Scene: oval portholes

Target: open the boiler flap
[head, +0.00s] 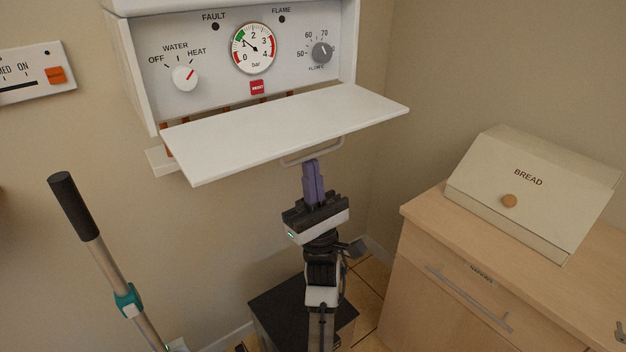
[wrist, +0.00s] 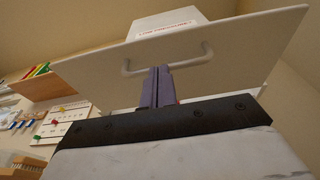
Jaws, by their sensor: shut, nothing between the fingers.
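The white boiler flap (head: 285,132) is swung down and stands out roughly level below the boiler's control panel in the head view. Its bar handle (head: 314,153) hangs from the underside near the front edge. In the wrist view the flap's underside (wrist: 230,50) and the handle (wrist: 168,62) show from below. My gripper (head: 312,165) is just below the handle, fingers pointing up and shut with nothing between them. The fingertips (wrist: 160,72) overlap the handle in the wrist view; I cannot tell whether they touch it.
The open panel has a water knob (head: 185,78), a gauge (head: 254,48), a red reset button (head: 257,87) and a temperature knob (head: 321,52). A wooden cabinet (head: 420,250) with a bread box (head: 530,190) stands right. A pole with a black grip (head: 75,205) stands left.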

